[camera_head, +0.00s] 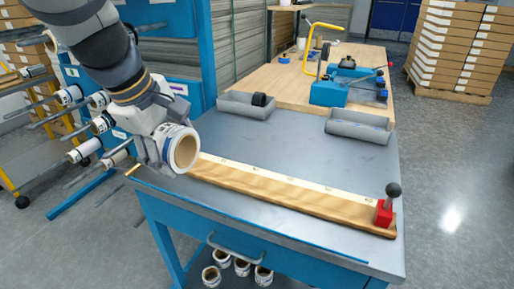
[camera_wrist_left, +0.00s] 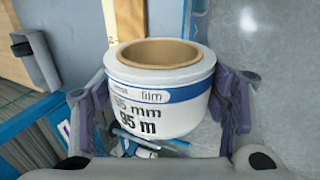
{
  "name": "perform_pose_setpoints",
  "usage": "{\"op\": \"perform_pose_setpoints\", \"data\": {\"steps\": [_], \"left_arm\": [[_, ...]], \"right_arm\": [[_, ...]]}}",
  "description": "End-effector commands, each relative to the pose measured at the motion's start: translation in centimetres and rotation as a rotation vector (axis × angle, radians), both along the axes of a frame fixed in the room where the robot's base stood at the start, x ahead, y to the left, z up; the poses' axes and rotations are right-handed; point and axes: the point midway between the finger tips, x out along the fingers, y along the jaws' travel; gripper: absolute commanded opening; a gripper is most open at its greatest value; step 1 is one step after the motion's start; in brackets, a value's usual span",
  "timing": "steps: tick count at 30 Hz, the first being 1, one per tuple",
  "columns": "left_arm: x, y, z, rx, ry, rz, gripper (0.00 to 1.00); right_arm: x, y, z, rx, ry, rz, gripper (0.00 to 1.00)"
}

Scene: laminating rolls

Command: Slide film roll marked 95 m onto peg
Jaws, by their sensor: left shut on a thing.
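The film roll marked 95 m (camera_wrist_left: 158,90) is white with a blue band and a tan core, and its label reads "film" and "95 m" in the left wrist view. My left gripper (camera_head: 166,150) is shut on this roll (camera_head: 184,150), with a finger on each side of it. The roll is above the left end of the table, its open core turned towards the right. Several pegs (camera_head: 42,103) stick out to the left from a blue rack, and some carry white rolls (camera_head: 84,150). My right gripper is not in view.
A grey-topped blue table (camera_head: 290,150) holds a long wooden board (camera_head: 290,193) with a red block and black knob (camera_head: 384,211). Grey trays (camera_head: 358,126) stand behind it. The blue rack (camera_head: 205,50) stands close to my left arm. Several rolls (camera_head: 263,275) sit below the table.

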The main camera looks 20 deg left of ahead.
Motion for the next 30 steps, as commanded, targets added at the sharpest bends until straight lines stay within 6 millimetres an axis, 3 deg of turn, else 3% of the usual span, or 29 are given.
{"op": "perform_pose_setpoints", "data": {"steps": [13,16,22,25,30], "left_arm": [[1.0,0.2,-0.7,0.0,0.016,0.0,0.36],[3.2,0.5,-1.3,0.001,-0.002,0.0,0.36],[9.4,1.8,-4.4,0.007,0.004,0.0,0.36],[11.2,2.2,-7.6,0.005,0.016,0.002,0.36],[13.0,2.5,-9.4,0.004,0.009,0.002,0.36]], "right_arm": [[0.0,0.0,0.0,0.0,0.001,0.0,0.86],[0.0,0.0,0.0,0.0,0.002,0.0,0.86],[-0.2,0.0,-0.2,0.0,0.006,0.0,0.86],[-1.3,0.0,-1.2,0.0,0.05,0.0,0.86],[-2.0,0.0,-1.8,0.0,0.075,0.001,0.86]]}}
